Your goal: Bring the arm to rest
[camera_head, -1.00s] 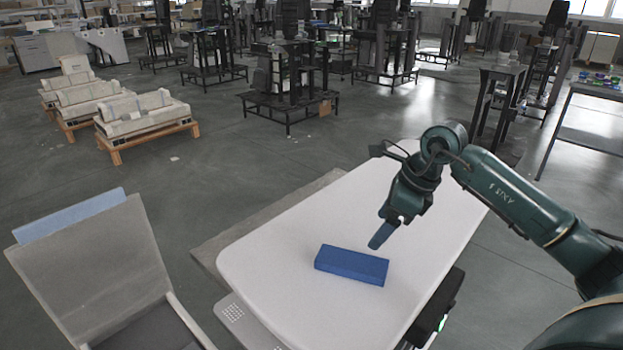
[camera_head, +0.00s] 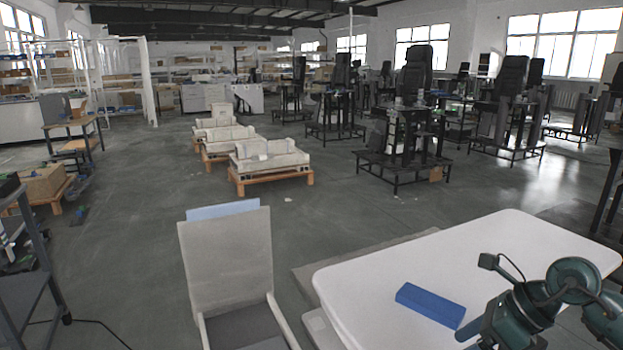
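My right arm comes in at the lower right, dark green. My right gripper (camera_head: 470,333) points down and to the left near the right end of a blue block (camera_head: 430,305). Its teal fingers show edge-on, so I cannot tell whether they are open or shut. The block lies flat on the white table (camera_head: 470,262), and the gripper does not hold it. Whether the fingertips touch it is unclear. My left gripper is not in view.
A pale chair (camera_head: 228,262) with a light blue panel (camera_head: 222,209) behind its back stands left of the table. Wooden pallets with pale blocks (camera_head: 268,157) and black workstations (camera_head: 400,150) stand farther back. A dark shelf rack (camera_head: 25,290) is at the left edge. Open floor lies between.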

